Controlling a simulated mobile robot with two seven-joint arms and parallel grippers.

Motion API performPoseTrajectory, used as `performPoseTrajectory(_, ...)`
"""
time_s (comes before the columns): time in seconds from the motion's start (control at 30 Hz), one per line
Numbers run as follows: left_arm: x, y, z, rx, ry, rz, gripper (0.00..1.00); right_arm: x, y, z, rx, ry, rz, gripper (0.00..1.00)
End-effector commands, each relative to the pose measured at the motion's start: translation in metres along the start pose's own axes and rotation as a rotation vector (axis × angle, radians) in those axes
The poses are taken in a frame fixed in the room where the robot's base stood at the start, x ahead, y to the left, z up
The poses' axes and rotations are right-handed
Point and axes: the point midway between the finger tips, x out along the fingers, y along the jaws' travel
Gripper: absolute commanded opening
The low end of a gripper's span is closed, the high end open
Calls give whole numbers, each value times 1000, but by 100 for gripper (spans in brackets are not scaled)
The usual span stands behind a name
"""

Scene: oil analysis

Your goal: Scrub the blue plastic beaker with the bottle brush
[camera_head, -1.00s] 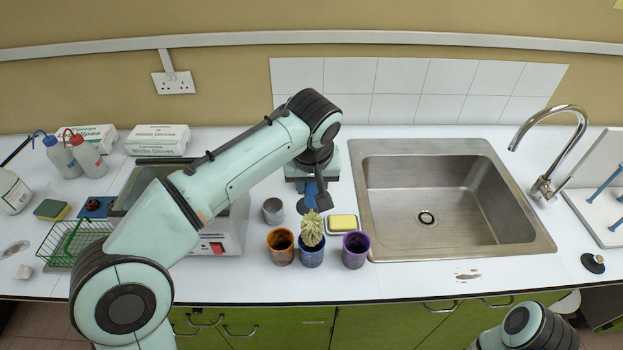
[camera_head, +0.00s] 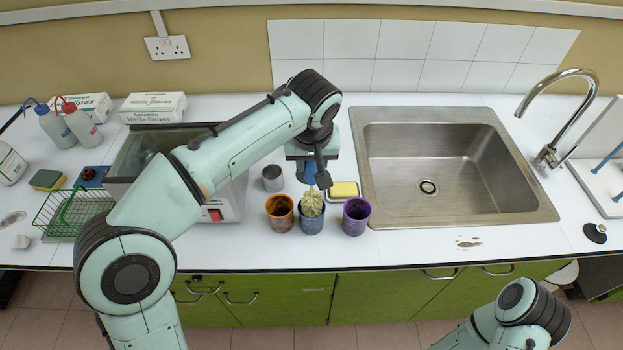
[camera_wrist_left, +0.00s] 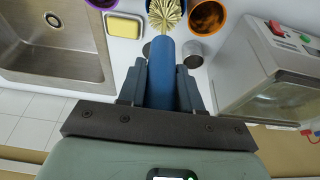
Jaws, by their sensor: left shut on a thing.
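My left gripper (camera_head: 312,178) is shut on the blue handle of the bottle brush, and the handle shows between the fingers in the left wrist view (camera_wrist_left: 162,75). The brush's pale bristles (camera_head: 312,202) are at the mouth of the blue plastic beaker (camera_head: 312,223), partly inside it; how deep they reach is hidden. The bristles also show at the top of the left wrist view (camera_wrist_left: 165,12). The blue beaker stands upright between an orange beaker (camera_head: 280,217) and a purple beaker (camera_head: 356,219). My right gripper is out of view.
A yellow sponge on a dish (camera_head: 344,190) and a grey metal cup (camera_head: 272,180) stand just behind the beakers. The steel sink (camera_head: 470,217) is to the right. A boxy device (camera_head: 222,205) and a green wire basket (camera_head: 78,210) are to the left.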

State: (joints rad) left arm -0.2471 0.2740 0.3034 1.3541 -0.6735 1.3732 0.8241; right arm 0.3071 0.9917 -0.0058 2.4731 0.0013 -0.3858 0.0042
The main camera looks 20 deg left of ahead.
Motion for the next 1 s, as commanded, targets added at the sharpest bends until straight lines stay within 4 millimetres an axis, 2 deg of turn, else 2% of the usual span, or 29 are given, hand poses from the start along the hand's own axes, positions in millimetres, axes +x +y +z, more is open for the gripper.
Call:
performPoseTrajectory(0.17, 2, 0, 1, 0, 0, 0, 4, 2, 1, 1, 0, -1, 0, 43)
performPoseTrajectory(0.57, 33, 0, 11, 1, -1, -1, 4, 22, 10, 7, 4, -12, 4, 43)
performPoseTrajectory(0.87, 32, 0, 10, 0, 0, 0, 4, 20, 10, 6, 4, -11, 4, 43)
performPoseTrajectory(1.0, 24, 0, 7, 0, 1, 1, 4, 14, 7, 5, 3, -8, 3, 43)
